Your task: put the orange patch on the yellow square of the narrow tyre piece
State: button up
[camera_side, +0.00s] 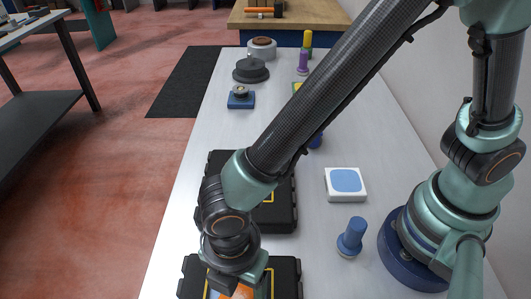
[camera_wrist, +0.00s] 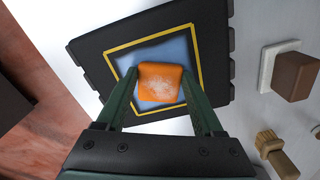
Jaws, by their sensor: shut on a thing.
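My gripper (camera_wrist: 161,76) is shut on the orange patch (camera_wrist: 160,86), one finger on each side of it. The patch has a pale, scuffed face. It also shows in the side view (camera_side: 246,292), partly hidden by my gripper. Below the patch is a black tyre piece (camera_wrist: 84,47) with a yellow square outline (camera_wrist: 150,35) around a blue area. In the wrist view the patch overlaps this blue area, inside the outline. I cannot tell whether it touches the surface. This piece is cut off at the side view's bottom edge (camera_side: 291,278).
A second black piece (camera_side: 286,213) lies behind, partly hidden by my arm. To the right are a white block with a blue top (camera_side: 346,181) and a blue-handled tool (camera_side: 352,236). A brown block (camera_wrist: 296,76) and a brush (camera_wrist: 274,148) show at the wrist view's right.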

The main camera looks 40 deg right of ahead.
aim_at(240, 290)
jog(key=shift+f, duration=0.15)
jog(key=shift+f, duration=0.25)
grip_shut()
jog(key=shift+d+f, duration=0.1)
jog(key=shift+f, duration=0.25)
jog(key=o, duration=1.4)
grip_release()
notch_tip(240, 290, up, 13)
jog(key=w+d+r+m+t+y, duration=0.1)
jog(key=w+d+r+m, duration=0.2)
jog(key=w+d+m, duration=0.3)
jog(key=w+d+r+m+t, duration=0.1)
jog(key=w+d+r+m, duration=0.25)
jog(key=d, duration=0.35)
jog(key=d+m+t, duration=0.1)
jog(key=d+m, duration=0.3)
jog(key=d, duration=0.2)
jog(key=d+r+m+t, duration=0.1)
jog(key=d+m, duration=0.3)
jog(key=d, duration=0.2)
jog(key=w+d+r+m+t+h, duration=0.1)
jog(key=d+m, duration=0.4)
jog(key=d, duration=0.2)
jog(key=shift+t, duration=0.3)
